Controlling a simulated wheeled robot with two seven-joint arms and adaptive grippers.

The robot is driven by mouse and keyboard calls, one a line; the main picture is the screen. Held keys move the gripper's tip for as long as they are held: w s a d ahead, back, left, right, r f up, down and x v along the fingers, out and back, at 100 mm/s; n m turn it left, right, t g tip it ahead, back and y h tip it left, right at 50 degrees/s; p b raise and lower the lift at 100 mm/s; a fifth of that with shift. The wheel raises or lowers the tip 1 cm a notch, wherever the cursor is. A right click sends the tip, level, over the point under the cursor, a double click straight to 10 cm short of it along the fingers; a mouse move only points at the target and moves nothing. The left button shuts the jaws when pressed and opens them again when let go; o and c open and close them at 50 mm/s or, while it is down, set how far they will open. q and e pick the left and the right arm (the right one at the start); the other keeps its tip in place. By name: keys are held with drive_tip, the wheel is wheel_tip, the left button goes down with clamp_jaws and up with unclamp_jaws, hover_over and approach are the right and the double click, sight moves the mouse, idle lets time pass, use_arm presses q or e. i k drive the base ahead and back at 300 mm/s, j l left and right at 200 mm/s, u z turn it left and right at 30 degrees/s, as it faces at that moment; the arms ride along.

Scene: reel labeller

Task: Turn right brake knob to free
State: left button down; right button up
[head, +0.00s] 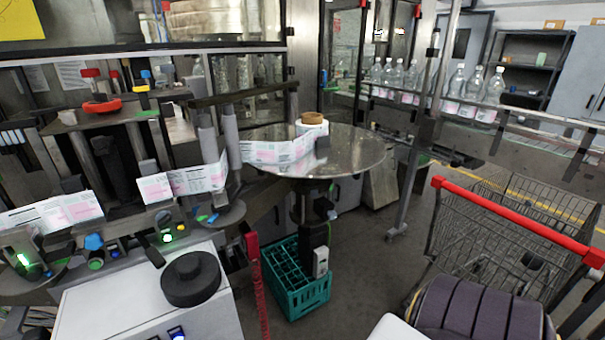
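Neither of my grippers shows in the head view. The labelling machine fills the left and middle. A round steel reel table (353,152) holds a small roll of labels (312,129) with a brown core. A printed label web (187,182) runs from it to the left past grey rollers. Several knobs show: a red one (102,106) on the upper left bracket, a yellow-topped one (142,91), and a blue one (94,242) low at the left. I cannot tell which is the right brake knob, or its setting.
A teal crate (297,300) stands on the floor below the reel table. A shopping cart (500,235) with a red handle stands at the right. Bottles (455,88) line a conveyor behind. A white box top (130,300) with a black disc (190,279) is at lower left.

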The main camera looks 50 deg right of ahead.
sight(331, 214)
drive_tip(key=z, duration=1.7)
